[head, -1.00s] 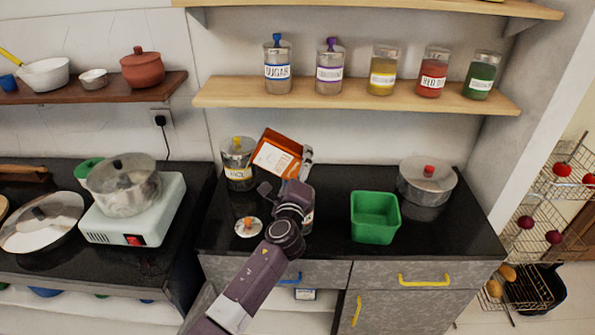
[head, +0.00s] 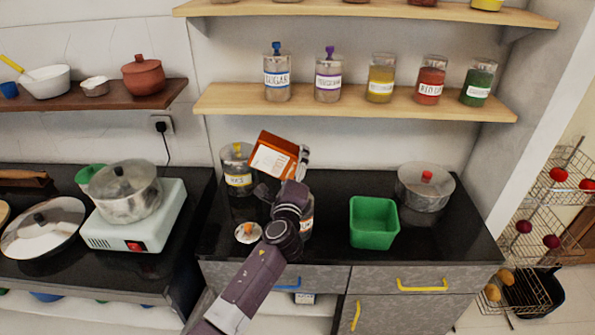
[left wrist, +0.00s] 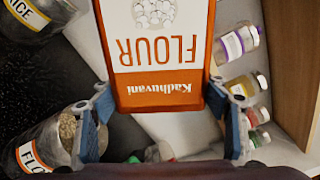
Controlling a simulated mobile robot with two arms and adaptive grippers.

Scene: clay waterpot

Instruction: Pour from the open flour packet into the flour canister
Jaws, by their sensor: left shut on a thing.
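My left gripper (head: 286,178) is shut on the orange and white flour packet (head: 272,158) and holds it tilted above the counter. In the left wrist view the packet (left wrist: 160,50) sits between the two fingers, its FLOUR print upside down. The glass flour canister (head: 308,212) stands on the black counter, mostly hidden behind my left gripper in the head view. In the left wrist view the canister (left wrist: 45,145) shows at lower left, apart from the packet, with pale grainy contents near its top. The packet's opening cannot be made out. My right gripper is out of view.
The rice canister (head: 238,170) stands close to the packet's left. A round lid with an orange knob (head: 248,232) lies on the counter. A green tub (head: 374,222) and a lidded steel pot (head: 425,188) stand at right. A wooden shelf (head: 350,103) with jars hangs above.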

